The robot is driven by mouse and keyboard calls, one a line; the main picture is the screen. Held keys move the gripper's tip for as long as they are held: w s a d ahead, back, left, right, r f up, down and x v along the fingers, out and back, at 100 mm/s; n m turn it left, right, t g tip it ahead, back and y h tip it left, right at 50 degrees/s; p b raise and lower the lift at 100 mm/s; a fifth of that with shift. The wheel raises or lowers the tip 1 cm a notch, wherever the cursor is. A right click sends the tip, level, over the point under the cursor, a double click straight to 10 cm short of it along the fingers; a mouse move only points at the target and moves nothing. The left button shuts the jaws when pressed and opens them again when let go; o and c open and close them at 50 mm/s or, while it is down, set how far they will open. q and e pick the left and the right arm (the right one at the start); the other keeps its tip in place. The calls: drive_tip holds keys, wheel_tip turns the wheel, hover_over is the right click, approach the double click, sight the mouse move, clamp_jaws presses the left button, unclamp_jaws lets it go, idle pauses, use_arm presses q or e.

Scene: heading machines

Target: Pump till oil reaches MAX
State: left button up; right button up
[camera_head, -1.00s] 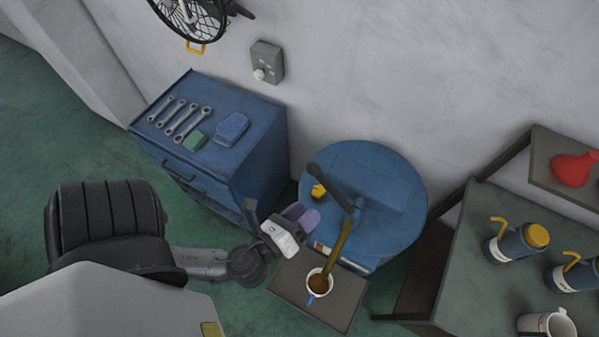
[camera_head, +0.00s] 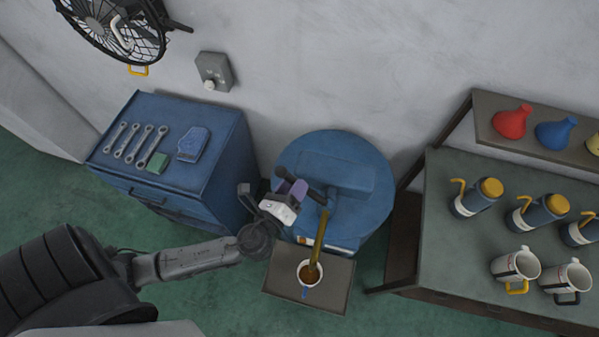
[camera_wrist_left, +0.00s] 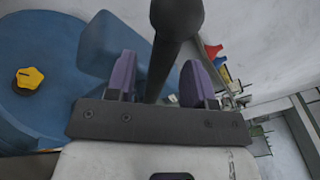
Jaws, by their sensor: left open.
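The blue oil drum (camera_head: 300,157) stands by the wall with a dark pump lever (camera_head: 316,196) on top. A brownish spout or oil stream (camera_head: 321,235) runs down from the pump to a white mug (camera_head: 300,280), which has brown liquid inside. The MAX mark cannot be read. My left gripper (camera_head: 291,188) is open at the lever. In the left wrist view the dark lever (camera_wrist_left: 176,30) passes between its purple fingers (camera_wrist_left: 160,82), without a clear grip. A yellow cap (camera_wrist_left: 28,79) on the drum also shows there. My right gripper is out of view.
The mug stands on a brown stand (camera_head: 338,285) before the drum. A blue cabinet (camera_head: 200,185) with wrenches is left. A table (camera_head: 455,240) with blue oil cans (camera_head: 472,197) and mugs (camera_head: 514,266) is right. A shelf (camera_head: 490,127) holds coloured flasks.

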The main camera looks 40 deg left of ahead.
use_arm(q)
drive_tip(key=shift+p+x, duration=0.35)
drive_tip(key=shift+x, duration=1.35)
drive_tip(key=shift+c, duration=0.4)
clamp_jaws()
